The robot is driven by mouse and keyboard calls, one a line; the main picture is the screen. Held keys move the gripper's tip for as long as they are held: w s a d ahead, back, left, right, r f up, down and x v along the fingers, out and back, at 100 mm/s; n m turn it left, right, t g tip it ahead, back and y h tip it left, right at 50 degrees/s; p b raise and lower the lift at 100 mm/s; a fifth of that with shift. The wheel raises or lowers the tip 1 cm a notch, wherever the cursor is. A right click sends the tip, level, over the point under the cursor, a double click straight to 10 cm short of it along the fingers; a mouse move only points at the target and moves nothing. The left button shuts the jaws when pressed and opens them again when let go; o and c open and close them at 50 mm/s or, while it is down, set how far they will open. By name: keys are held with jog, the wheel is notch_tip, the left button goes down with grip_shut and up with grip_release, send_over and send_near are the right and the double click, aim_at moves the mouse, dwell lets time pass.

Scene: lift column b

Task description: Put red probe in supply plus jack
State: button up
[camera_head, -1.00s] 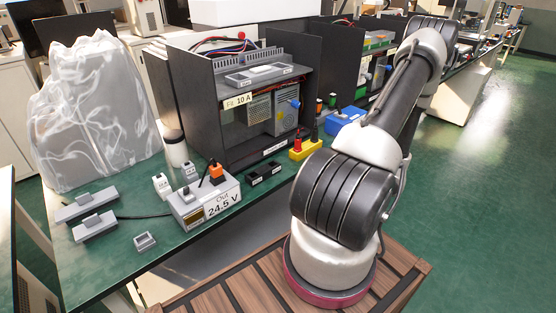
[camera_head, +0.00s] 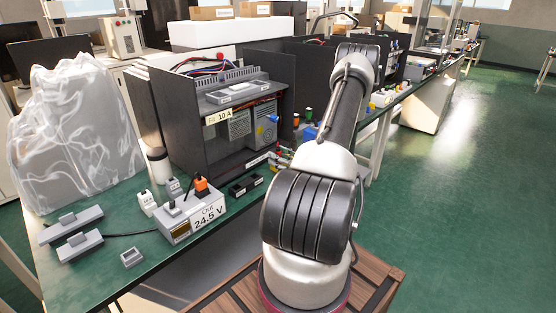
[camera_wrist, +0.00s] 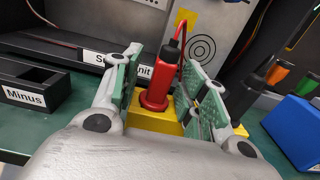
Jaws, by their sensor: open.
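The red probe (camera_wrist: 160,88) stands upright in a yellow holder (camera_wrist: 150,119) in the wrist view, with a red lead at its dark top. My gripper (camera_wrist: 163,82) is open, with one green-padded finger on each side of the probe; I cannot tell whether either pad touches it. A black probe (camera_wrist: 250,86) stands right of the fingers. The arm mostly hides the holder there.
A dark open cabinet (camera_head: 190,125) stands behind the holder. A black tray marked "Minus" (camera_wrist: 25,95) lies left of my gripper, and a blue block (camera_wrist: 298,128) lies right. Grey blocks (camera_head: 80,245) and a translucent bag (camera_head: 75,140) occupy the bench's left end.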

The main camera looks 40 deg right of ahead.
jog(key=shift+w, duration=0.25)
grip_shut()
